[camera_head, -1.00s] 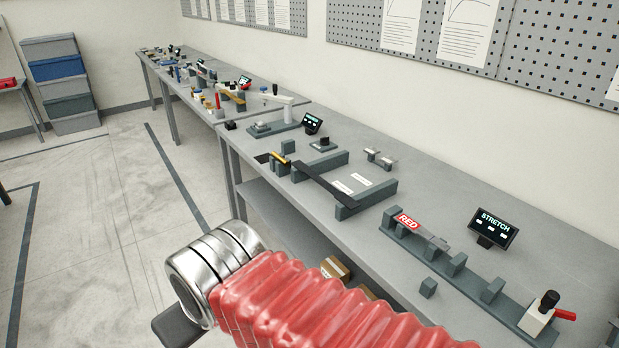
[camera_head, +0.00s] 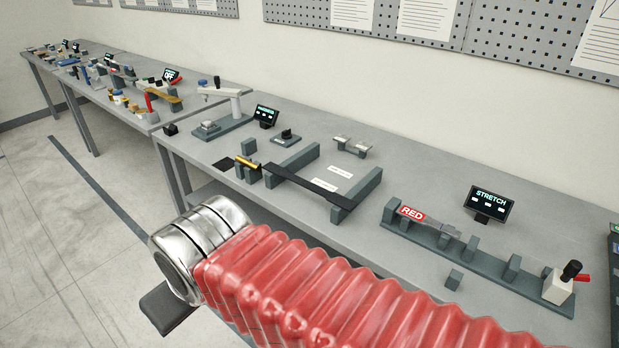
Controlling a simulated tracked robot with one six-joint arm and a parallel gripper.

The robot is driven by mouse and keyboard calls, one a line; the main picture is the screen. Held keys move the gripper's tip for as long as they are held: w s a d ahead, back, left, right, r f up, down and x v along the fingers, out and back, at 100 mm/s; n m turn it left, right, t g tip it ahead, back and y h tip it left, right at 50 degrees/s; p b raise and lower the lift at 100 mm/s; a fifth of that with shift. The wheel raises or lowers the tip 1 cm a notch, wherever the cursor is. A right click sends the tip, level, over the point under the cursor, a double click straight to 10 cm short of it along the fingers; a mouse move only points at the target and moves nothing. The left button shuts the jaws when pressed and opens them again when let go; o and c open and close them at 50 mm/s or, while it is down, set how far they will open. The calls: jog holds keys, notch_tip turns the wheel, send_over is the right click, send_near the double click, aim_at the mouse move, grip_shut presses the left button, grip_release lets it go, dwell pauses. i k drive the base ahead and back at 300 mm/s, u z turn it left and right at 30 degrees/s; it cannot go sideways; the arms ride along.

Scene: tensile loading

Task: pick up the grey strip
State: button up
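On the bench, a small grey strip-like piece (camera_head: 437,226) lies beside the red "RED" label (camera_head: 411,213) on a long dark-grey fixture (camera_head: 400,232). A longer dark, almost black strip (camera_head: 305,182) spans two grey blocks further left. Small light-grey pieces (camera_head: 352,146) rest on low stands behind it. I cannot tell for sure which one is the grey strip. My gripper (camera_head: 168,308) shows only as a dark part below the silver end of my red-sleeved arm, in front of the bench and apart from these pieces. Its fingers are mostly hidden.
A "STRETCH" display (camera_head: 488,203) stands behind the fixture, and a white clamp block (camera_head: 558,286) with a black knob and red lever is at its right end. A small loose block (camera_head: 454,279) sits at the front. Further benches with many items run to the left. The floor at left is clear.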

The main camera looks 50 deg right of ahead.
aim_at(339, 200)
jog(key=z, duration=0.35)
jog(key=i, duration=0.7)
jog(key=z, duration=0.65)
jog(key=i, duration=0.55)
jog(key=z, duration=0.3)
